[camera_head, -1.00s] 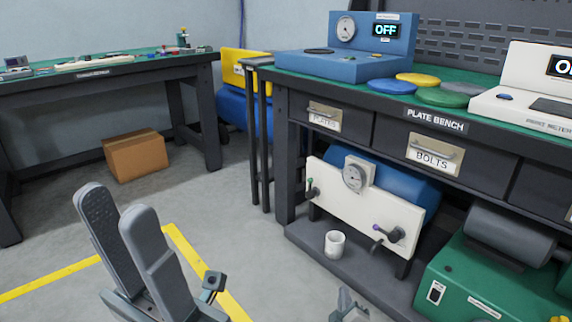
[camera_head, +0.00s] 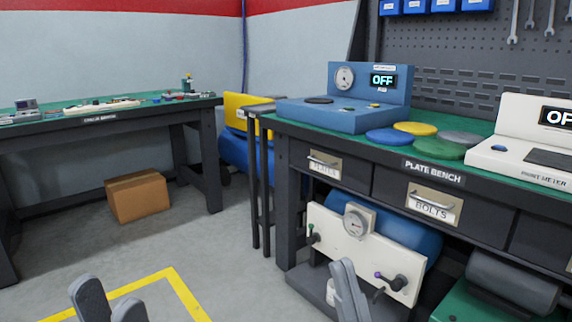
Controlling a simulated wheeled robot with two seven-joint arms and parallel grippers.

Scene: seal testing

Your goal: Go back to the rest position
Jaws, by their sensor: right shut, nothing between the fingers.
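My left gripper (camera_head: 108,301) shows at the lower left edge, over the floor. Its two grey fingertips are apart with nothing between them; the rest of it is below the picture. My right gripper (camera_head: 346,284) stands upright at the bottom middle, in front of the white gauge panel under the bench. Its fingers are together and hold nothing. Neither gripper visibly holds anything.
The plate bench (camera_head: 433,172) with coloured discs, a blue meter (camera_head: 345,116) and a white meter (camera_head: 530,150) fills the right. A green machine (camera_head: 462,305) sits low right. A cardboard box (camera_head: 137,196) lies under the left table (camera_head: 98,117). Open floor with yellow tape (camera_head: 183,290) lies between.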

